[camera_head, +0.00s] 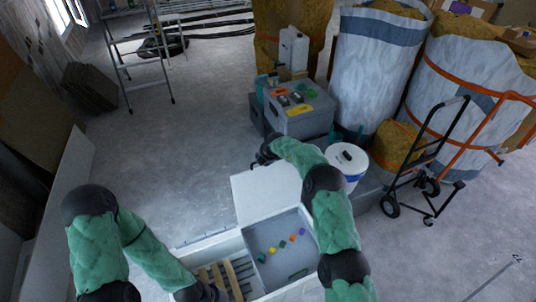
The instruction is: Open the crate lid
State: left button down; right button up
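A white crate (215,247) stands low in front of me, its upper side open. Inside are wooden slats (236,277) at the left and a grey tray (262,229) holding several small coloured blocks (281,244). A flat white panel (262,197), apparently the lid, shows at the crate's far side; its exact tilt is hard to tell. My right gripper (262,157) is just beyond the panel's far edge; contact and finger opening are unclear. My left gripper (205,293) is low by the slats at the bottom edge, its fingers too small to read.
A grey toolbox (301,112) with items on top stands beyond the crate. A white bucket (346,160), a black hand truck (428,160) and large filled bags (375,65) crowd the right. A stepladder (138,60) stands at the back left. The concrete floor left of the toolbox is clear.

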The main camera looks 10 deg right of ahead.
jog(key=v, duration=0.8)
jog(key=shift+r, duration=0.15)
jog(key=shift+s+d, duration=0.1)
jog(key=s+d+f+n+g+h, duration=0.15)
jog(key=s+d+f+n, duration=0.25)
jog(key=s+f+n, duration=0.65)
jog(key=s+d+f+n+g+h, duration=0.15)
jog(key=s+d+f+n, duration=0.25)
jog(key=s+f+n, duration=0.65)
jog(key=s+a+n+g+y, duration=0.1)
jog(key=s+a+n, duration=0.3)
jog(key=s+n, duration=0.9)
jog(key=s+a+n+g+y, duration=0.1)
jog(key=s+a+n+y, duration=0.3)
jog(key=s+n, duration=1)
jog(key=shift+s+a+r+g, duration=0.45)
jog(key=shift+s+a, duration=0.2)
jog(key=shift+s, duration=0.2)
jog(key=shift+f, duration=0.15)
